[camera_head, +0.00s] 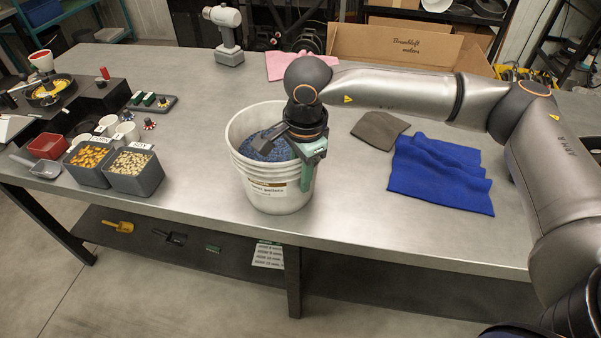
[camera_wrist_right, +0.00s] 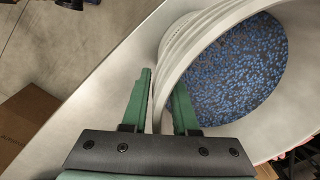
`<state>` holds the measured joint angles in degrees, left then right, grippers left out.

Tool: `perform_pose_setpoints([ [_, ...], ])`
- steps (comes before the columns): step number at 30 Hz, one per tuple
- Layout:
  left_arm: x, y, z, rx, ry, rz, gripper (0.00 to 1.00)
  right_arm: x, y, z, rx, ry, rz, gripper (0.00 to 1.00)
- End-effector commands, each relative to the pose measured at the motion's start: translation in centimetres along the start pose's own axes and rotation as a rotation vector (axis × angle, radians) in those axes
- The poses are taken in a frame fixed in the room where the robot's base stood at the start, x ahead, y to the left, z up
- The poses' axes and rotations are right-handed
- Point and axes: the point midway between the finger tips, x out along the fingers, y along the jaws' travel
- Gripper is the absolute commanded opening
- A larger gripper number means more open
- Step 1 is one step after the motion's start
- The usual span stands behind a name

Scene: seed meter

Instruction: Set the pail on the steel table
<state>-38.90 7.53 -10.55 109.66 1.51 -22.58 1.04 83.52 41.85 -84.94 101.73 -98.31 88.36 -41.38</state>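The white pail (camera_head: 262,180) is upright at the middle of the steel table (camera_head: 350,215), near its front edge. Its base appears to rest on the tabletop. Blue and dark pellets fill part of it, and they also show in the right wrist view (camera_wrist_right: 235,75). My right gripper (camera_head: 308,165) points down at the pail's right front rim. In the right wrist view its green fingers (camera_wrist_right: 162,100) stand on either side of the pail wall, one inside and one outside, with little gap, and look shut on it. My left gripper is out of view.
A blue cloth (camera_head: 440,175) and a grey-brown cloth (camera_head: 380,130) lie right of the pail. Left are seed bins (camera_head: 133,172), a red tray (camera_head: 48,146) and a scoop (camera_head: 38,166).

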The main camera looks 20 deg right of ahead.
Motion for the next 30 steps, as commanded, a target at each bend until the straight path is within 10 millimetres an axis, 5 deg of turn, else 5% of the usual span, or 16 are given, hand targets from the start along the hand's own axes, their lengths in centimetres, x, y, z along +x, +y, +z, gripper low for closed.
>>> perform_pose_setpoints([
  [14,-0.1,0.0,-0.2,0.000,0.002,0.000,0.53,-1.0,-0.1,0.0,0.001,0.000,-0.003,0.37],
  [30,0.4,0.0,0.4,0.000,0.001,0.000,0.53,-11.2,-0.1,0.0,0.001,0.000,-0.003,0.37],
])
